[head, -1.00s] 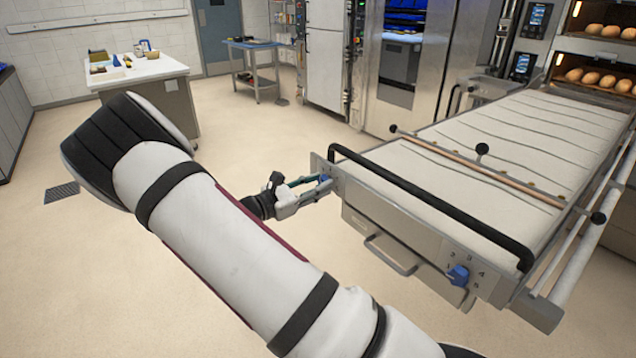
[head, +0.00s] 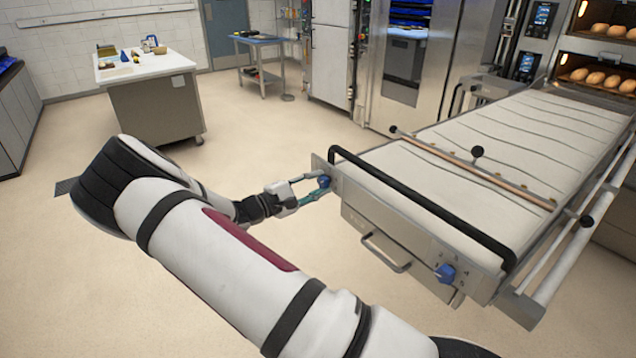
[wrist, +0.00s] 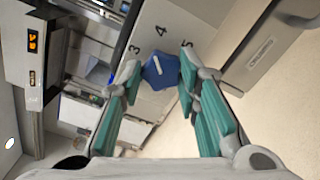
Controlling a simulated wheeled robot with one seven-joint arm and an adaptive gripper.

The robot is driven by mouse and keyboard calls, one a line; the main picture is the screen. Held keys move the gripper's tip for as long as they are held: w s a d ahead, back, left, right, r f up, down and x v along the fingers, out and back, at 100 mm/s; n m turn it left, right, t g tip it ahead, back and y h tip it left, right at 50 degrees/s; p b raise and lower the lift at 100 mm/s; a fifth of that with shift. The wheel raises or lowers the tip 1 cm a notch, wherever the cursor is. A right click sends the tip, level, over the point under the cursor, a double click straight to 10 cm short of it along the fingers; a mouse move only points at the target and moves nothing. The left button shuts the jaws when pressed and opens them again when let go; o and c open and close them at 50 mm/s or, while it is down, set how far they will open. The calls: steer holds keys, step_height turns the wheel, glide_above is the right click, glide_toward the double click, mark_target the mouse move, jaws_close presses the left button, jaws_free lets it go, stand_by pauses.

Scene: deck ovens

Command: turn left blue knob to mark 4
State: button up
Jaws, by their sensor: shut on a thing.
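The left blue knob (head: 324,182) sits on the left end of the loader's front panel. In the wrist view the same knob (wrist: 160,76) shows a white pointer line, with marks 3, 4 and 5 printed around it. The line points up roughly toward the 4, perhaps a little to the 3 side. My gripper (wrist: 158,80) has its two green-padded fingers on either side of the knob, shut on it. In the head view my gripper (head: 312,184) reaches it from the left. A second blue knob (head: 445,273) is on the panel's right end.
A black bar (head: 430,205) and a metal handle (head: 386,252) run along the loader's front. The loader's pale belt (head: 500,145) extends toward the ovens with bread. A worktable (head: 150,75) stands back left. The floor left of the loader is clear.

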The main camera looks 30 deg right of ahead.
steer(key=shift+m+p, duration=0.4)
steer(key=shift+m, duration=0.8)
steer(key=o, duration=1.2)
steer(key=shift+c, duration=0.2)
steer(key=a, duration=1.2)
steer(key=shift+s, duration=0.25)
